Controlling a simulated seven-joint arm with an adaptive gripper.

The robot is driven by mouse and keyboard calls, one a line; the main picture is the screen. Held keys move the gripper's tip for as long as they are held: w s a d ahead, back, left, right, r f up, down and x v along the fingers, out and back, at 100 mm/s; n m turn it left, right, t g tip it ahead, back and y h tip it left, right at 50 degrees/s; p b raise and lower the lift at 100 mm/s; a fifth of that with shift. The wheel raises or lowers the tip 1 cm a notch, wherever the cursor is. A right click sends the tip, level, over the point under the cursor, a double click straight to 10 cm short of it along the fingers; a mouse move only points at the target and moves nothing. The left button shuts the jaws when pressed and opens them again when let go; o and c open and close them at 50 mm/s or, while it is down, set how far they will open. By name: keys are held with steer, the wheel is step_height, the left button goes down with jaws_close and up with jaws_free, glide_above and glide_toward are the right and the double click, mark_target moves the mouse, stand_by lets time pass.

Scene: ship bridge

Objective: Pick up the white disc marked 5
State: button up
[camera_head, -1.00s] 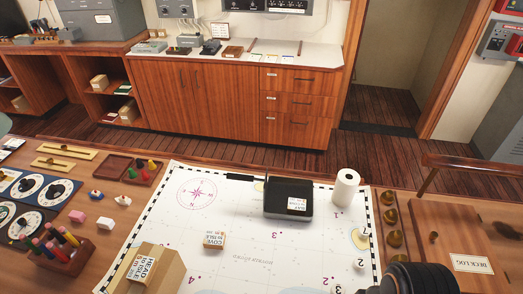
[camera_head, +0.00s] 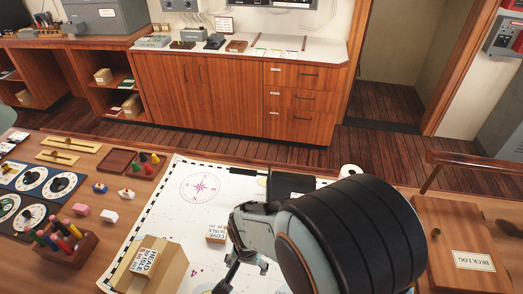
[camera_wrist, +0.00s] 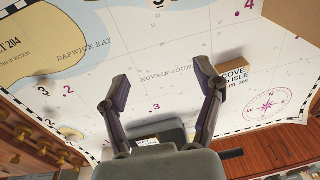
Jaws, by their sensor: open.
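My gripper (camera_wrist: 162,82) is open and empty over the chart (camera_wrist: 175,55), its two fingers well apart in the wrist view. A white disc (camera_wrist: 158,3) with a black numeral is cut off by the top edge of that view, ahead of the fingertips; I cannot tell whether it reads 3 or 5. No disc is clearly readable as 5. In the head view my gripper (camera_head: 240,268) hangs over the middle of the chart, and my arm hides the chart's right part.
The COVE TO ISLE block (camera_wrist: 233,77) is close beside the right finger. A black device (camera_head: 290,184) lies at the chart's far edge. A large HEAD TO ISLE box (camera_head: 150,268) stands on the near left. The paper roll (camera_head: 350,170) is mostly behind my arm.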

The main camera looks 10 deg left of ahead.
steer(key=shift+n+g+h, duration=0.3)
steer(key=shift+n+g, duration=0.2)
steer(key=shift+n, duration=0.2)
steer(key=s+f, duration=0.1)
steer(key=s+a+f, duration=0.1)
steer(key=s+f, duration=0.1)
steer(key=s, duration=0.1)
steer(key=shift+a+f, duration=0.3)
steer(key=shift+s+a+f, duration=0.1)
steer(key=shift+a+f, duration=0.05)
steer(key=shift+f, duration=0.2)
step_height(320, 180, down, 6)
steer(key=shift+r, duration=0.1)
steer(key=c, duration=1.1)
